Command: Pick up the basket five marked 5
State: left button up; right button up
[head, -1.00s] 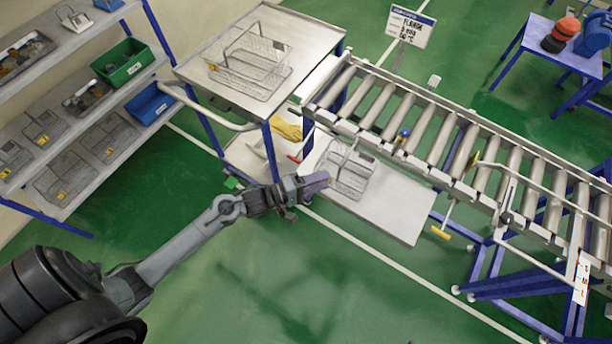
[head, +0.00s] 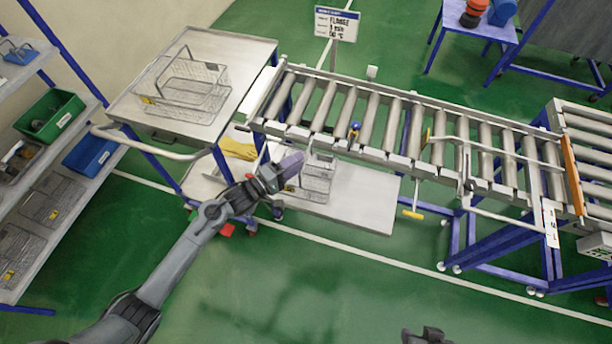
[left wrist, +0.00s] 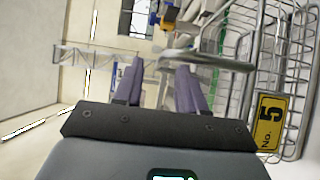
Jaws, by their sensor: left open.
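A dark tip at the bottom edge (head: 428,336) seems to be my right gripper.
Another wire basket (head: 185,88) stands on the cart top (head: 235,52). A roller conveyor (head: 395,125) runs right, above the low shelf (head: 360,200). A shelf rack with green (head: 48,115) and blue bins (head: 90,151) is at left.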

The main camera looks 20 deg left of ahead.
aim_at(307, 155)
pick_arm(q)
jog(key=shift+x, duration=2.15)
jog(key=shift+c, duration=0.4)
grip_shut()
